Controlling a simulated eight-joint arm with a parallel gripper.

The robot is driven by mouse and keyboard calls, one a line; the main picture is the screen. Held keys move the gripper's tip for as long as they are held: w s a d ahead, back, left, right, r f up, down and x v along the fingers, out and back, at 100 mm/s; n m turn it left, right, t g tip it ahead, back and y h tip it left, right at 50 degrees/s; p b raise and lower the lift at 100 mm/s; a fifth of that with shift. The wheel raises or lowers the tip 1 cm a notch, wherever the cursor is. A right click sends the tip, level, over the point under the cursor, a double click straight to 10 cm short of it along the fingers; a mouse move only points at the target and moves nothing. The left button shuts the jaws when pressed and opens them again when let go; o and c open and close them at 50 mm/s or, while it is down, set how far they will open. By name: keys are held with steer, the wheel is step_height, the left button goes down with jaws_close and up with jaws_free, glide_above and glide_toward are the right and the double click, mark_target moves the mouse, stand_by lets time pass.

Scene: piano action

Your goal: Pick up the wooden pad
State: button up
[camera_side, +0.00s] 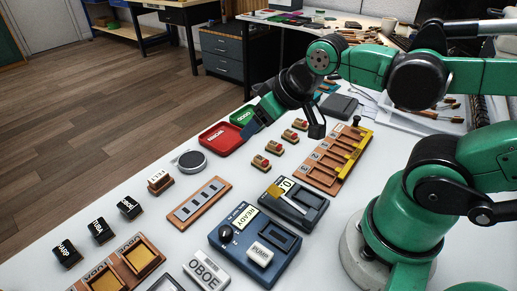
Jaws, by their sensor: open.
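No single thing is clearly marked as the wooden pad. A small wooden block with a pale lettered top (160,183) stands on the white table at the left and may be it. Several small wooden pieces with red tops (274,148) lie in a slanting row near the middle. My gripper (255,122) is open above the table's far edge, close to the red and green trays. It is up and to the right of the lettered block, well apart from it. Its fingertips are small and partly overlap the trays in this view.
The red tray (222,139) and green tray (244,114) lie near the far edge. A grey round disc (191,161), a slotted wooden board (199,203), a blue READY box (255,246) and a wooden rack (333,158) crowd the table. Several black lettered blocks (101,230) stand at left.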

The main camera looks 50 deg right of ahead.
steer(key=shift+o, duration=0.2)
steer(key=g, duration=0.7)
glide_above(277, 144)
steer(key=shift+n, duration=0.3)
steer(key=f, duration=0.6)
steer(key=shift+a+f, duration=0.3)
steer(key=shift+f, duration=0.1)
steer(key=shift+d+f, duration=0.3)
steer(key=shift+f, duration=2.85)
jaws_close()
